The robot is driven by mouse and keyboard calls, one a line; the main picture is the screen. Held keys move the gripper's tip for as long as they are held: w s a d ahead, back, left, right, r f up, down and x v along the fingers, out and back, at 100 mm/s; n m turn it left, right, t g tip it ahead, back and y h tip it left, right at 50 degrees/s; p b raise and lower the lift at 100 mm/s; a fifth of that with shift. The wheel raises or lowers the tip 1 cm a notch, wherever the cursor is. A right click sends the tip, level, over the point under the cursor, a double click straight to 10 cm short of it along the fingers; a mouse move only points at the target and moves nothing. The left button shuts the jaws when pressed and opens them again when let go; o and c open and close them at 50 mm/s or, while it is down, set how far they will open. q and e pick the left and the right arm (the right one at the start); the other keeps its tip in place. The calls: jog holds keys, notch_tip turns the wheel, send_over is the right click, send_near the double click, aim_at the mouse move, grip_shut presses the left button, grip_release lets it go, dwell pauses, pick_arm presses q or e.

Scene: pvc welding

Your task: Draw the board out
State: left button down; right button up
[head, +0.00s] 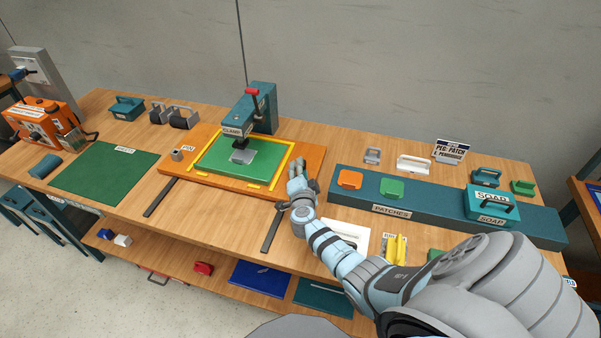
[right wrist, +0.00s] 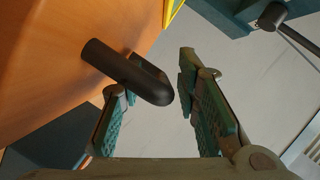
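The orange board (head: 180,163) lies on the bench with a yellow frame and a green sheet (head: 226,164) with a grey patch on it. A clamp (head: 246,120) with a red-topped lever stands over the sheet. My right gripper (head: 298,178) is at the board's front right corner. In the right wrist view, a dark rounded handle (right wrist: 128,72) sticks out from the orange board's edge. The open fingers of my right gripper (right wrist: 155,110) lie on either side of the handle's end, with a visible gap at the right finger. My left gripper is not in view.
Two dark rails (head: 271,230) run from the board toward the bench's front edge. A teal patches ledge (head: 430,205) with several blocks is to the right. A green mat (head: 104,173) lies to the left. A lower shelf (head: 180,258) holds several items.

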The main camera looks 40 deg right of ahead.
jog(key=shift+w+d+f, duration=0.1)
jog(key=shift+w, duration=0.1)
grip_shut()
dwell(0.3)
